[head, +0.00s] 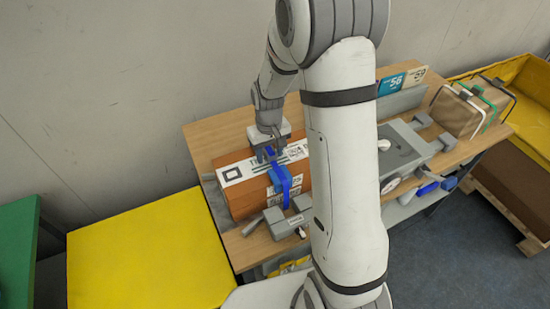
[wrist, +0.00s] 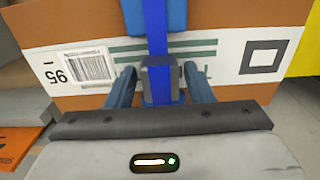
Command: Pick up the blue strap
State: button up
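The blue strap (head: 296,191) runs over the top and down the front of an orange-brown box (head: 240,202), with a blue block on it at the top edge. In the wrist view the strap (wrist: 157,38) passes vertically in front of the box's label and carries a dark grey buckle (wrist: 158,76). My gripper (head: 268,152) is over the top of the box. In the wrist view my gripper (wrist: 159,80) has its two blue-grey fingers apart, one on each side of the strap and buckle, with gaps visible. The strap's lower end is hidden by the gripper body.
The box stands on a wooden table (head: 200,133). Grey fixtures (head: 284,222) sit in front of it. A yellow surface (head: 145,260) lies to the left. A grey device (head: 405,150) and a brown box with straps (head: 455,112) stand to the right, near a yellow bin (head: 535,78).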

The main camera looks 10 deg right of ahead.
jog(key=c, duration=0.9)
jog(key=shift+o, duration=0.2)
